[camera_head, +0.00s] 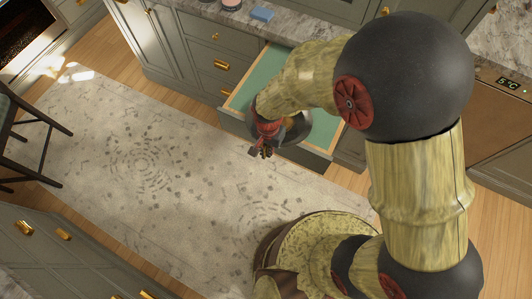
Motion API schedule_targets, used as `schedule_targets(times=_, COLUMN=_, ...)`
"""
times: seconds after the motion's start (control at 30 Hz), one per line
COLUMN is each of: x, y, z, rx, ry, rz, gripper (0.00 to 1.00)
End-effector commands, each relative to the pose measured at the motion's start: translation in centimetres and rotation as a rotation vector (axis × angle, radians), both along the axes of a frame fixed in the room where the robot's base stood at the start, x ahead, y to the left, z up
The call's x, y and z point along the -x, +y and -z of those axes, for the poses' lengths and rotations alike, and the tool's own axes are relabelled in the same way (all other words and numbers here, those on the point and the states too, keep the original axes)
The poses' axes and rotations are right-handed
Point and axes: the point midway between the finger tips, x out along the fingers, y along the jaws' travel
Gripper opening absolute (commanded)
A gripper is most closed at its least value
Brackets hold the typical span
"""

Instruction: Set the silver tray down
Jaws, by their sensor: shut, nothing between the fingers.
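My gripper (263,151) is shut and empty, pointing down near the front edge of an open drawer (322,129). A dark grey, rounded shape with a shiny rim (301,127) shows behind my wrist at the drawer. It may be the silver tray, but my arm hides much of it, and I cannot tell whether it rests in the drawer or on its edge. The drawer has a green inside and a wooden rim.
A granite counter (283,24) above the drawer holds a blue block (262,14) and small round containers (231,4). A patterned rug (150,165) covers the floor. A dark stool (25,130) stands at left. Cabinets (60,255) line the lower left.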

Motion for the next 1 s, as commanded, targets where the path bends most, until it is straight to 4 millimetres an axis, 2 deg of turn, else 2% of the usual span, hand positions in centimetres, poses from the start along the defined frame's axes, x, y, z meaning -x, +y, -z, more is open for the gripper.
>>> schedule_targets(times=0.2, x=-0.1, y=0.0, z=0.0, rx=0.0, ry=0.0, rz=0.0, gripper=0.0)
schedule_targets(times=0.33, x=-1.4, y=-0.6, z=0.0, rx=0.001, ry=0.0, rz=0.003, gripper=0.0)
schedule_targets(times=0.73, x=-11.7, y=-4.8, z=0.0, rx=0.0, ry=0.0, rz=0.004, gripper=0.0)
schedule_targets(times=1.0, x=-11.1, y=-4.5, z=0.0, rx=0.0, ry=0.0, rz=0.0, gripper=0.0)
